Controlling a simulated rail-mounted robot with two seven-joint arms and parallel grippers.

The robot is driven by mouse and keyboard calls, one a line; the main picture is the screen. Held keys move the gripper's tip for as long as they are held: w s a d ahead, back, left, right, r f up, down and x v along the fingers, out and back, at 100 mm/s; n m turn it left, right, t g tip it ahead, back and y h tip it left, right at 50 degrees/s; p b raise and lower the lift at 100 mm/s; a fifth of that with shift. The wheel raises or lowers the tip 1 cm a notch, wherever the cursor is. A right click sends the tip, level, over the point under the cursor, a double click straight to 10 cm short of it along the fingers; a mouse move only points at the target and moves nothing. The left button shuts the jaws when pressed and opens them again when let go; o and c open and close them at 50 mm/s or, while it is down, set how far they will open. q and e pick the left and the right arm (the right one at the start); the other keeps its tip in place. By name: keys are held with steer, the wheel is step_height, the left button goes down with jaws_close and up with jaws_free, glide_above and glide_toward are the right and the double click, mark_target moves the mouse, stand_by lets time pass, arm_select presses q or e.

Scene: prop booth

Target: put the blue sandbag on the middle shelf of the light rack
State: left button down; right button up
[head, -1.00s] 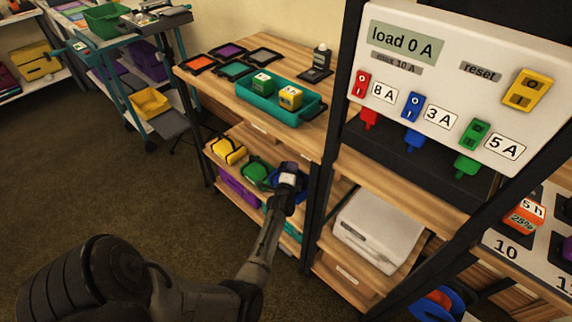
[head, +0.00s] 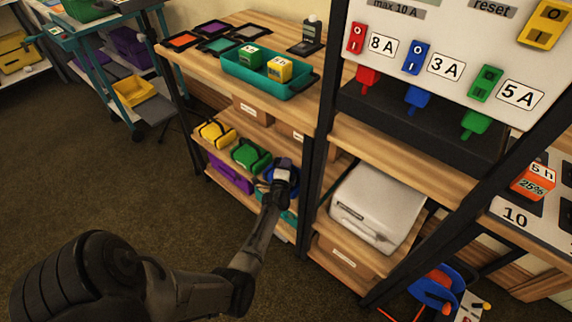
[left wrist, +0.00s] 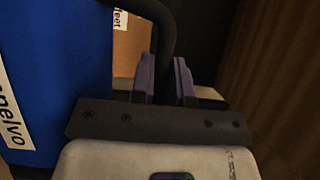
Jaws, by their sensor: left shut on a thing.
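The blue sandbag (head: 269,174) is at the right end of the middle shelf of the light rack (head: 228,134), beside a green sandbag (head: 250,155) and a yellow sandbag (head: 215,132). My left gripper (head: 282,170) covers much of it in the head view. In the left wrist view my left gripper (left wrist: 165,82) is shut on the bag's dark handle (left wrist: 168,40), and the bag's blue side with a white label fills the left (left wrist: 55,75). I cannot tell whether the bag's underside touches the shelf. My right gripper is not in view.
A dark rack post (head: 314,150) stands close to the right of my left gripper. The top board holds a teal tray (head: 262,84) with two small boxes. Purple and teal bins (head: 230,173) sit below the sandbags. A light case (head: 378,205) lies in the bay to the right.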

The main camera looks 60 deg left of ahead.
arm_select(q)
steer(key=shift+a+f+b, duration=0.1)
steer(key=shift+f+b, duration=0.25)
steer(key=shift+f, duration=0.3)
steer(key=shift+r, duration=0.1)
steer(key=c, duration=1.5)
jaws_free()
steer(key=shift+f, duration=0.35)
steer(key=o, duration=0.4)
